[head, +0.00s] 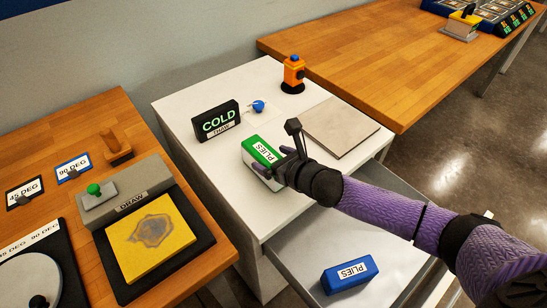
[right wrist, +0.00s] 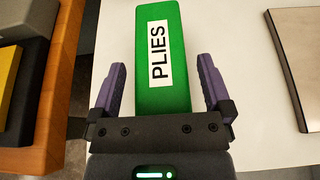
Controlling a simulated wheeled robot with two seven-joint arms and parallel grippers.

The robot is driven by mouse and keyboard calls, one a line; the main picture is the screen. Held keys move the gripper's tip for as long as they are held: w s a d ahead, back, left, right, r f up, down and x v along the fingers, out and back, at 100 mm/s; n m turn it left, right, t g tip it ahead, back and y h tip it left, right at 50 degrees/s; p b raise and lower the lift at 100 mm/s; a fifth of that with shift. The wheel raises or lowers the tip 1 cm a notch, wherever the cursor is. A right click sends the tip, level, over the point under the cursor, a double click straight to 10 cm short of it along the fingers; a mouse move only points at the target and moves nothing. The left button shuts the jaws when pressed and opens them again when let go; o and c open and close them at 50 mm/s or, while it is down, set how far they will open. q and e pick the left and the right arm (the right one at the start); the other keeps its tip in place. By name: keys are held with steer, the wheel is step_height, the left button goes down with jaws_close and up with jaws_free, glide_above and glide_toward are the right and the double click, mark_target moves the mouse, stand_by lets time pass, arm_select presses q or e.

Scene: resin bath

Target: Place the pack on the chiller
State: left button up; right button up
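A green pack (head: 262,150) labelled PLIES is on the white cabinet top, near its left front edge. It also shows in the right wrist view (right wrist: 163,90). My right gripper (head: 284,164) is at the pack. In the right wrist view its two purple fingers (right wrist: 160,82) stand apart, one on each side of the pack's near end, with gaps between. A flat beige-grey plate (head: 341,126) lies bare on the cabinet top to the right; no label marks it as the chiller. A blue PLIES pack (head: 350,273) lies in the open drawer. My left gripper is out of view.
A black COLD DRAW sign (head: 216,121), a blue knob (head: 258,106) and an orange device (head: 293,75) stand behind the pack. The open drawer (head: 315,240) juts out below. A wooden bench (head: 75,140) at left holds a yellow pad (head: 150,240).

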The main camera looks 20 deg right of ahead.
steer(key=shift+r, duration=0.15)
steer(key=p+v, duration=0.2)
steer(key=v, duration=1)
steer(key=shift+p, duration=0.4)
